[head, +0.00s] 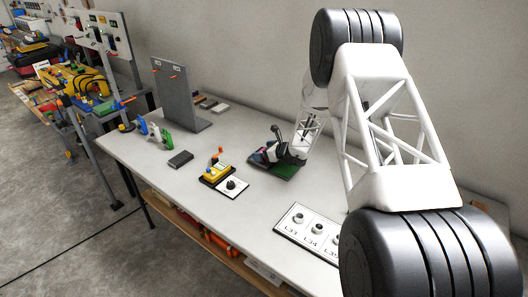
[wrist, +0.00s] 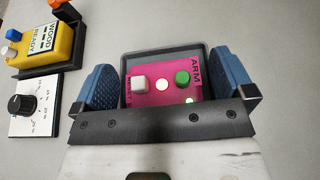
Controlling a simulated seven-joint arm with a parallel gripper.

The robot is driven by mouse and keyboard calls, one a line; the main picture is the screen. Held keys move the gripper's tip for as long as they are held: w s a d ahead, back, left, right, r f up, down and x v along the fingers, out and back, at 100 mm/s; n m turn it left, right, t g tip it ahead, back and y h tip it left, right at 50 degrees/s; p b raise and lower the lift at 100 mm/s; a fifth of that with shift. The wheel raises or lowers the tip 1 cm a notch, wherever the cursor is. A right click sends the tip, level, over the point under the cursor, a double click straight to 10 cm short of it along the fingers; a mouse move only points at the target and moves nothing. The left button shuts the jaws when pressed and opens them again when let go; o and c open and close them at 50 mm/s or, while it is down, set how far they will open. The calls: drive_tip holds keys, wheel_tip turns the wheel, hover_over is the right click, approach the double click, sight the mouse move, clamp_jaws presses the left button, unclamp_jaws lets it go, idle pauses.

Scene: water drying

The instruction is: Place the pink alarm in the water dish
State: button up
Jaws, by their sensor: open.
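The pink alarm (wrist: 158,87) lies in a dark shallow tray (wrist: 165,54) in the wrist view. It has a white square button, a round white spot, a green button and the label ARM. My gripper (wrist: 163,72) is open, with one blue finger on each side of the alarm; I cannot tell whether either finger touches it. The front edge of the alarm is hidden by my gripper's dark bar. In the head view my gripper (head: 291,153) is low over the table, hiding most of the alarm. I cannot pick out a dish marked for water.
A yellow WOOD READY box (wrist: 48,42) and a white dial panel (wrist: 36,105) stand left of my gripper. A grey upright panel (head: 178,95), a dark block (head: 180,159) and a white panel of several knobs (head: 312,228) share the table (head: 240,212).

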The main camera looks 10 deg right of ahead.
drive_tip(key=shift+r, duration=0.2)
drive_tip(key=shift+v, duration=6)
drive_tip(key=s+a+r+n+g+h, duration=0.1)
drive_tip(key=s+a+r+n+g, duration=0.2)
drive_tip(key=s+a+r+n, duration=0.55)
drive_tip(key=s+a+r+n+g, duration=0.1)
drive_tip(key=s+r+n+g, duration=0.4)
drive_tip(key=s+r, duration=0.8)
drive_tip(key=s+d+r+n+h, duration=0.1)
drive_tip(key=s+r+n+h, duration=0.1)
drive_tip(key=s, duration=0.8)
drive_tip(key=s+d+r+n+h, duration=0.2)
drive_tip(key=s+n+h, duration=0.2)
drive_tip(key=s+n, duration=0.3)
drive_tip(key=s+d+r+n+t+h, duration=0.1)
drive_tip(key=s+d+r+n+h, duration=0.1)
drive_tip(key=s, duration=1.2)
drive_tip(key=shift+s+r+n+h, duration=0.2)
drive_tip(key=shift+r+n+h, duration=0.3)
drive_tip(key=shift+n, duration=0.65)
